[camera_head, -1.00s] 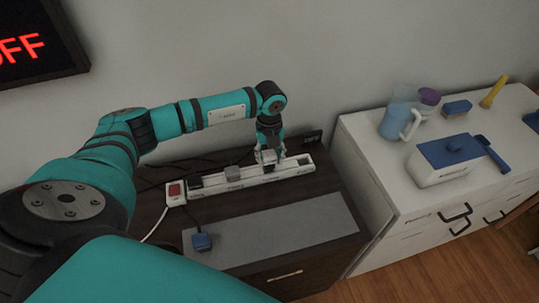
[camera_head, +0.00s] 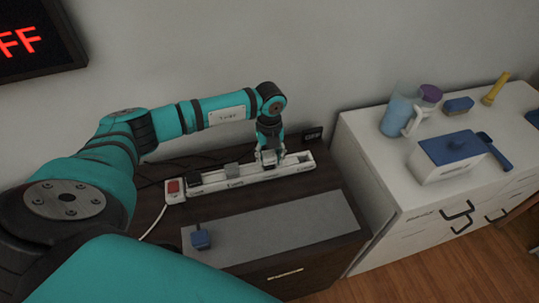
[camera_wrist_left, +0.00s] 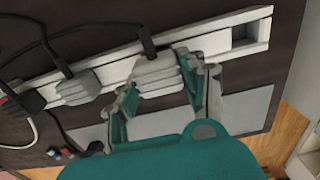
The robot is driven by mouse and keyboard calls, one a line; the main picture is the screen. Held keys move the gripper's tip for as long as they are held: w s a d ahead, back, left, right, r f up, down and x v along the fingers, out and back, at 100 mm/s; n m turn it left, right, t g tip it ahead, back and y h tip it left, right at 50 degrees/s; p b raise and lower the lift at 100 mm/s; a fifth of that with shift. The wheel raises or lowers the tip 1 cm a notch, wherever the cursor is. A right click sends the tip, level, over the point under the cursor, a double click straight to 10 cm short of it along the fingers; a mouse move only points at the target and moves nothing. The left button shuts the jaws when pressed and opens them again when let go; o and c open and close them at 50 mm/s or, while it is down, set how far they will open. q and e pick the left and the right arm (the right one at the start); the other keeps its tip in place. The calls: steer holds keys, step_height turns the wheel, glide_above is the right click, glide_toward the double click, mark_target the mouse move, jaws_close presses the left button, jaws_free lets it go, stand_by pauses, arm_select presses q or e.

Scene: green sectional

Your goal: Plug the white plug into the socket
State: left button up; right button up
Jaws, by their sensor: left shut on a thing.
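A white plug (camera_wrist_left: 155,75) with a dark cord is between the fingers of my left gripper (camera_wrist_left: 160,88), which is shut on it. The plug is at the long white power strip (camera_wrist_left: 222,43), right of its middle. I cannot tell whether it is fully seated or only resting over the socket. In the head view, my left gripper (camera_head: 269,156) is above the strip (camera_head: 300,166), and its fingers partly hide the plug. A grey plug (camera_wrist_left: 78,86) and a black plug (camera_wrist_left: 31,101) sit in the strip to the left. My right gripper is not in view.
The strip lies on a dark cabinet near the wall, with a red switch (camera_head: 173,187) at its left end. A white cabinet (camera_head: 385,205) with a jug (camera_head: 402,115) stands right.

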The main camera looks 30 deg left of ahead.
mark_target(269, 155)
arm_select(q)
steer(key=shift+f+b, duration=0.85)
steer(key=shift+f, duration=0.4)
steer(key=o, duration=1.2)
steer(key=shift+o, duration=0.2)
step_height(269, 155, up, 12)
steer(key=shift+r, duration=0.1)
